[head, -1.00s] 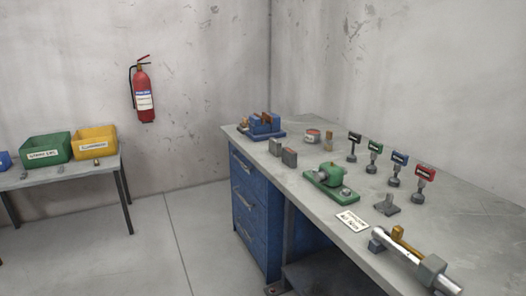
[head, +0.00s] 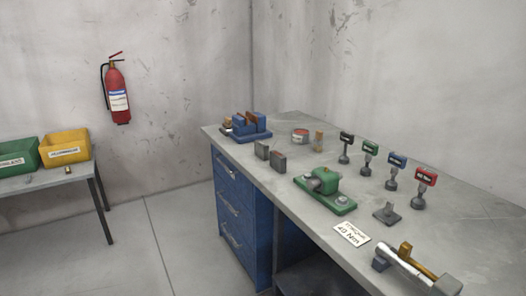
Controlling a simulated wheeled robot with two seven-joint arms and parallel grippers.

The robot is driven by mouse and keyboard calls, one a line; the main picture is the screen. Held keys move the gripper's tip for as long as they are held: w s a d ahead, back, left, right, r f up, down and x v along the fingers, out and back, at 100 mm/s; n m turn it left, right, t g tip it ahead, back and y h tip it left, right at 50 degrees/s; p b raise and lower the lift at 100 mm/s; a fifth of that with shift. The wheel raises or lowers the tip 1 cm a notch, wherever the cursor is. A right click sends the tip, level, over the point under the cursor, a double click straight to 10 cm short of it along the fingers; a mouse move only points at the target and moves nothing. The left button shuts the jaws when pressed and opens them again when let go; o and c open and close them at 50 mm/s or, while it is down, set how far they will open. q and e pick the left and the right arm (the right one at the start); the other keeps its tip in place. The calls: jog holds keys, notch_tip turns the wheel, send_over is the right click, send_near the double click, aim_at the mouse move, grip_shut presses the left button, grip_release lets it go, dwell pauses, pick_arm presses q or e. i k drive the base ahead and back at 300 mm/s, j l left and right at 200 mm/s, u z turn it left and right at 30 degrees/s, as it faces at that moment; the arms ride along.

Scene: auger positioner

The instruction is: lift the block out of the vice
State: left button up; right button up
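A blue vice (head: 249,130) stands at the far left corner of the grey workbench. A brown block (head: 252,117) shows upright between its jaws; its lower part is hidden by the vice. Neither of my grippers is in the head view.
A side table (head: 75,178) with bins stands left.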

aim_at(262, 149)
jog(key=i+z, duration=0.1)
jog(key=z, duration=0.25)
jog(key=j+z, duration=0.15)
jog(key=z, duration=0.2)
jog(key=i+j+z, duration=0.1)
jog(key=z, duration=0.2)
jog(key=i+j+z, duration=0.2)
jog(key=j, duration=0.2)
jog(key=i+j+z, duration=0.2)
jog(key=j, duration=0.2)
jog(key=j+z, duration=0.2)
jog(key=j, duration=0.2)
jog(key=j+z, duration=0.2)
jog(key=j, duration=0.2)
jog(key=i+j, duration=0.15)
jog(key=j, duration=1)
jog(key=i+j+z, duration=0.15)
jog(key=j, duration=2.1)
jog(key=l+u, duration=0.2)
jog(key=u, duration=0.55)
jog(key=k+l+u, duration=0.3)
jog(key=l+u, duration=0.15)
jog(key=k+l+u, duration=0.4)
jog(key=l, duration=0.15)
